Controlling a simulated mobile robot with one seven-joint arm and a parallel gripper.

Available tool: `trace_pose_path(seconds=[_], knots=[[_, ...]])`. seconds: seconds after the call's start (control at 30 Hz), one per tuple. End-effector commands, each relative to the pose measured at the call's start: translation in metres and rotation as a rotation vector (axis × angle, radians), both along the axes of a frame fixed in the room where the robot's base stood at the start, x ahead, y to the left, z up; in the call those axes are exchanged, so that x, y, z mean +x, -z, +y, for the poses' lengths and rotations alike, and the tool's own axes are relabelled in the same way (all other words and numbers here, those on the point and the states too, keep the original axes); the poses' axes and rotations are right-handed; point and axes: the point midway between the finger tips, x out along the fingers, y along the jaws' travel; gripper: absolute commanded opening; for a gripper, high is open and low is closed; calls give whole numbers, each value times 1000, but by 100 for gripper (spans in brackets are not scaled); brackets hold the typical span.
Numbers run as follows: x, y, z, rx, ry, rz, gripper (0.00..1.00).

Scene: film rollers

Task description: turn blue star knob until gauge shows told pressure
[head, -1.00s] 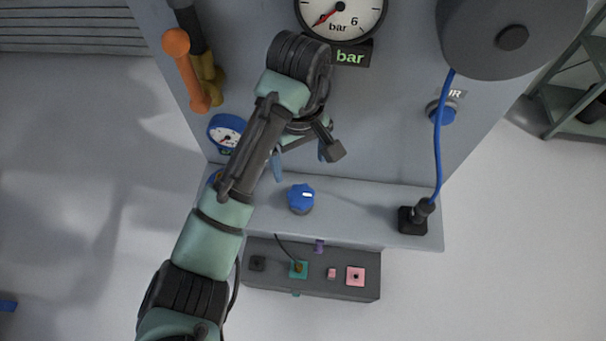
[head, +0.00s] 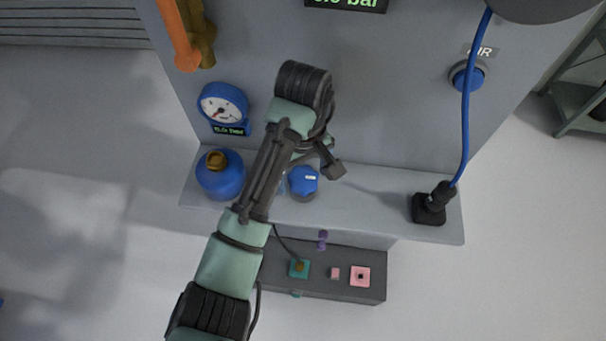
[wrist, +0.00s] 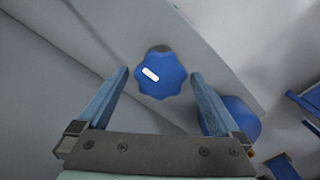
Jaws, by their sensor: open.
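The blue star knob (head: 304,180) stands on the grey shelf, with a white mark on its top. In the wrist view the knob (wrist: 160,74) lies ahead, between the lines of my two fingers. My gripper (wrist: 160,80) is open, with one blue finger on each side and a gap to the knob. I cannot tell how high above the knob the fingers are. In the head view my arm hides most of the gripper, just left of the knob. A small blue gauge (head: 223,107) with a red needle is on the panel at left. The large gauge's display (head: 346,3) is cut off at the top.
A black socket (head: 429,205) with a blue hose (head: 465,110) is at right. A dark box (head: 325,275) with small coloured parts sits below the shelf. An orange handle (head: 178,35) is at upper left.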

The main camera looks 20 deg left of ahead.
Motion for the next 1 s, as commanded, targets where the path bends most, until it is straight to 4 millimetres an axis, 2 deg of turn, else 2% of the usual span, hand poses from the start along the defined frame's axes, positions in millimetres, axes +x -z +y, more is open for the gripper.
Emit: trace_pose_path(seconds=[0.27, 0.73, 1.0], knots=[[0, 2, 0, 1, -1, 1, 100], [0, 1, 0, 0, -1, 0, 16], [-1, -1, 0, -1, 27, 2, 16]])
